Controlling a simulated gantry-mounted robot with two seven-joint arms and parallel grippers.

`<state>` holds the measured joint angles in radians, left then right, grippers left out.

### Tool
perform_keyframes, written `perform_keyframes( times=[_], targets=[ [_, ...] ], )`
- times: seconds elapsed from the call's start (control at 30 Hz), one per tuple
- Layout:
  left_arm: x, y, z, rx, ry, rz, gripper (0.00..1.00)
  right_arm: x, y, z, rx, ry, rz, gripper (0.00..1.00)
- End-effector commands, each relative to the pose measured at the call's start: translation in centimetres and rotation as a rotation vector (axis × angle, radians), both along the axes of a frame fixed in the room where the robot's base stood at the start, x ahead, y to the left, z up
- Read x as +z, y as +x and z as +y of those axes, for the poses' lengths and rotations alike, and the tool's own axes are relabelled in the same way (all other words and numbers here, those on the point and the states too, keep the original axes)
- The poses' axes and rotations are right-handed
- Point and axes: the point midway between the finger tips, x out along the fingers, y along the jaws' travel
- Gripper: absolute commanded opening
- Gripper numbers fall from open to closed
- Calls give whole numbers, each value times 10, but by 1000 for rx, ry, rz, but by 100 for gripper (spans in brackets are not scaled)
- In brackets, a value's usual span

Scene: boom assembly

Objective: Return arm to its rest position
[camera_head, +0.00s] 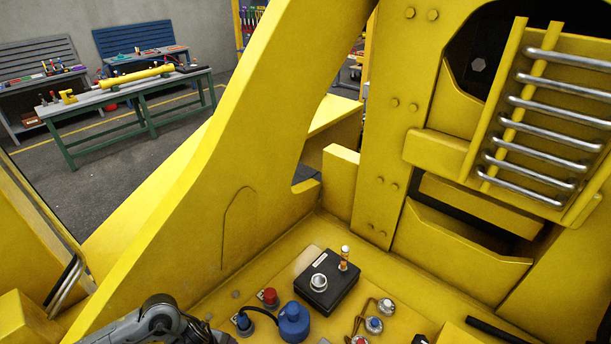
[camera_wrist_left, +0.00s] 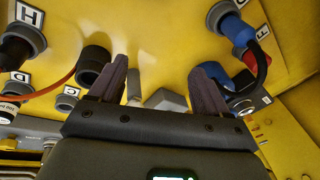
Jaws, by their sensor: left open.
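My left arm (camera_head: 158,322) enters the head view at the bottom, left of centre, over the yellow machine floor. Its fingers are not clearly visible there. In the left wrist view my left gripper (camera_wrist_left: 161,82) is open, with its two dark fingers apart and nothing seen held between them. It faces the yellow panel, where a grey block (camera_wrist_left: 166,100) shows beyond the gap. My right arm and right gripper are not in view.
A blue plug (camera_head: 293,321) with a black cable, a red connector (camera_head: 269,297) and a black box (camera_head: 326,282) stand near my left arm. The tall yellow boom wall (camera_head: 240,160) rises behind them. In the wrist view a black cap (camera_wrist_left: 95,64) sits left of the fingers.

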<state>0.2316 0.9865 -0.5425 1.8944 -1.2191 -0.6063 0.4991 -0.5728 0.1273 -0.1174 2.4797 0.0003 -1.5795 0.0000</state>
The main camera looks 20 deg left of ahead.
Motion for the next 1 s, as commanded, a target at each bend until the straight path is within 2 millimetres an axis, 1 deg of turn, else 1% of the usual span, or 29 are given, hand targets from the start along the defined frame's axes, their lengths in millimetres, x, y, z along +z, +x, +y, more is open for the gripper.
perform_keyframes(
  times=[0.03, 0.17, 0.2, 0.27, 0.3, 0.37, 0.4, 0.43, 0.5, 0.57, 0.6, 0.7, 0.83, 0.9, 1.0],
  targets=[
    [1, 0, -21, -1, -28, -30, 77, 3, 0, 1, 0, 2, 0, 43],
    [11, 5, -78, 40, -104, -140, 77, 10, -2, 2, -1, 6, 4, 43],
    [18, 6, -99, 75, -136, -180, 77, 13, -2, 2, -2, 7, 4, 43],
    [34, 5, -127, 155, -184, -238, 77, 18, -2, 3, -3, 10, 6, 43],
    [46, 3, -141, 228, -214, -269, 77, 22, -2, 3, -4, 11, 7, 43],
    [66, -2, -153, 361, -247, -296, 77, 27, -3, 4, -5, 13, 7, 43],
    [77, -7, -154, 459, -261, -300, 77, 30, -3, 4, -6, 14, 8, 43],
    [85, -12, -153, 532, -267, -295, 77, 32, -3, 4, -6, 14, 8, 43],
    [98, -28, -144, 699, -274, -263, 77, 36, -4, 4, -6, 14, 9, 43],
    [105, -44, -134, 829, -271, -219, 77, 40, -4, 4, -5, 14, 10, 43],
    [108, -55, -128, 907, -269, -186, 77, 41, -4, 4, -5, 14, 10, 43],
    [113, -82, -114, 1061, -258, -105, 77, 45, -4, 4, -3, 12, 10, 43],
    [116, -106, -104, 1183, -248, -28, 77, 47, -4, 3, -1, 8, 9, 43],
    [117, -113, -102, 1215, -246, -6, 77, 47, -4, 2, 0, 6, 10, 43],
    [117, -116, -100, 1231, -244, 7, 77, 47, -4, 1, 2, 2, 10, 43]
  ],
)
